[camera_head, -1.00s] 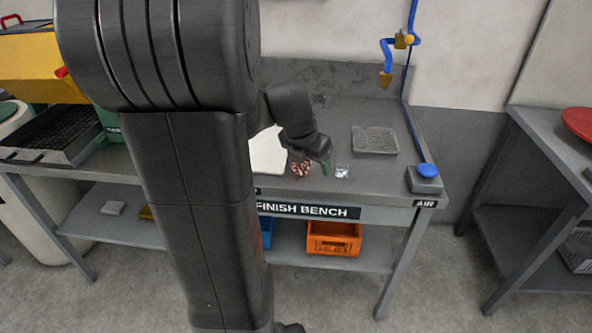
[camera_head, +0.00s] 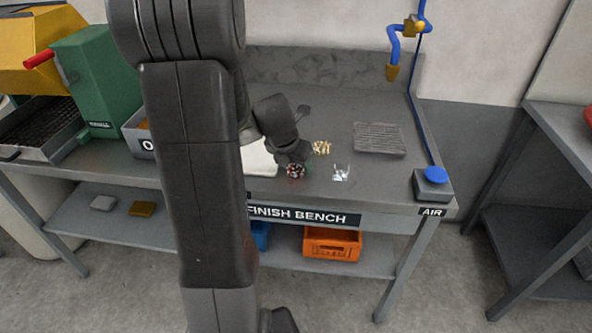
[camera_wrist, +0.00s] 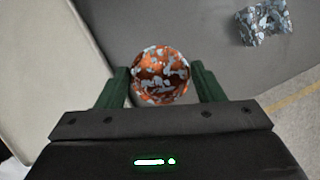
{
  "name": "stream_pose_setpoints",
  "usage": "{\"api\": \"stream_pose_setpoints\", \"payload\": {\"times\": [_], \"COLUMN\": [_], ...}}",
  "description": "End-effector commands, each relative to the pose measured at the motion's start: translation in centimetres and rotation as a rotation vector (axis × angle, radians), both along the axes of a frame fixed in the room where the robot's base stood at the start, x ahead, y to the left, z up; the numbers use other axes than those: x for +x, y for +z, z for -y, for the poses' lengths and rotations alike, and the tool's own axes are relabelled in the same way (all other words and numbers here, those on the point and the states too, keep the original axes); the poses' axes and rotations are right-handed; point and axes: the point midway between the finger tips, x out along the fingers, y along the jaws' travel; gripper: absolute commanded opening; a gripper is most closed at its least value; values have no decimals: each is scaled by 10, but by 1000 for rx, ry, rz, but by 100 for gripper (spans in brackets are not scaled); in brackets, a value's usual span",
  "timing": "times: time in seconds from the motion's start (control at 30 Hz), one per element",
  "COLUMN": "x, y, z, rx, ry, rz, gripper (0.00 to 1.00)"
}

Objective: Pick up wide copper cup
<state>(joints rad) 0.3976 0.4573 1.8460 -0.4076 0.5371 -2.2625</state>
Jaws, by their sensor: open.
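A round copper-orange piece with pale mottled patches (camera_wrist: 160,76) shows in the wrist view, between the two green fingers of my gripper (camera_wrist: 163,84). It looks like the copper cup seen from above, but its depth is hard to judge. The fingers are open on either side of it, and I see no clear grip. In the head view the same reddish mottled piece (camera_head: 295,171) sits on the bench just below my gripper (camera_head: 294,164), which partly hides it.
A shiny silvery piece (camera_head: 341,173) lies right of the cup; it also shows in the wrist view (camera_wrist: 264,22). A gold-coloured piece (camera_head: 321,147) stands behind. A white sheet (camera_head: 260,160) lies left, a ribbed grey tray (camera_head: 379,139) at back right. The bench's front edge is close.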

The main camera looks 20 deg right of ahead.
Motion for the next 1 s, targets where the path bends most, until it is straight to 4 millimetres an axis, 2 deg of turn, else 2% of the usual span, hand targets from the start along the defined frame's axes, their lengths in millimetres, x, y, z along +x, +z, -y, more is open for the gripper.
{"api": "stream_pose_setpoints", "payload": {"times": [0.1, 0.27, 0.3, 0.5, 0.63, 1.0], "x": [0, 0, 0, 0, 0, 1], "y": [0, 1, 1, 1, 11, 81], "z": [0, 0, 0, 0, 0, 0], "rx": [0, 0, 0, 0, -1, -1], "ry": [0, 0, 0, 0, -1, 0], "rz": [0, 0, 0, 0, 2, 5], "gripper": [61, 30, 27, 27, 27, 27]}}
